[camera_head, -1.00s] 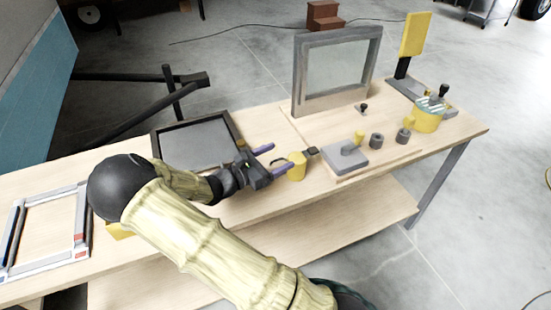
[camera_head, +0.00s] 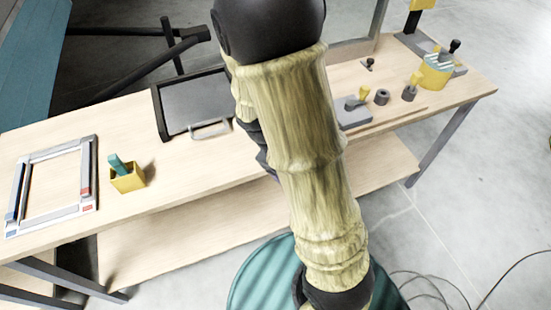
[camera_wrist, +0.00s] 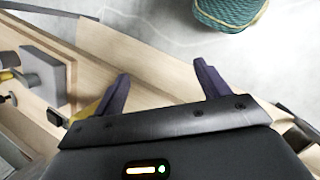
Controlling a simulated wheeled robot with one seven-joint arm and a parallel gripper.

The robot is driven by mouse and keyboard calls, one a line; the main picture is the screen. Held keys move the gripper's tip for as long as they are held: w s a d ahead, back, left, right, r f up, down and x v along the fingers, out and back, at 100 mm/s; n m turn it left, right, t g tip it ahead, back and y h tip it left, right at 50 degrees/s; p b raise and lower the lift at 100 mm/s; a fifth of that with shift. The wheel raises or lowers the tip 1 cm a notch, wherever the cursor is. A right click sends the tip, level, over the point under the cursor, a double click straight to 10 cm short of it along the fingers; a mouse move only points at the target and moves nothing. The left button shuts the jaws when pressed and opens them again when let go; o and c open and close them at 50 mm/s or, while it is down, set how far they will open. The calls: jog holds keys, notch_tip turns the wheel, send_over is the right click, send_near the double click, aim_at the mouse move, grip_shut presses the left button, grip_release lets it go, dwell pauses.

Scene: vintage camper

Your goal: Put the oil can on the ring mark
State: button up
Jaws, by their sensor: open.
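My gripper (camera_wrist: 161,69) is open in the wrist view, its two purple fingers apart, with only bench edge and floor showing between them. A yellow object (camera_wrist: 88,109) shows partly behind the left finger, on the bench; it may be the oil can, but I cannot tell if they touch. In the head view my arm hides that object and most of my gripper. I cannot make out a ring mark in either view.
On the bench (camera_head: 200,165) are a yellow box (camera_head: 128,180) holding a teal item, an open frame (camera_head: 87,165), a dark tray (camera_head: 163,110), and a grey block (camera_head: 353,118) beside small knobs. A green round thing (camera_wrist: 230,12) stands on the floor.

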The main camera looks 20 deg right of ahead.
jog(key=s+a+r+m+t+y, duration=0.2)
jog(key=a+r+m+t+y, duration=0.2)
jog(key=r+m, duration=0.2)
jog(key=shift+a+r+m, duration=0.25)
jog(key=shift+a+m, duration=0.1)
jog(key=shift+m, duration=0.15)
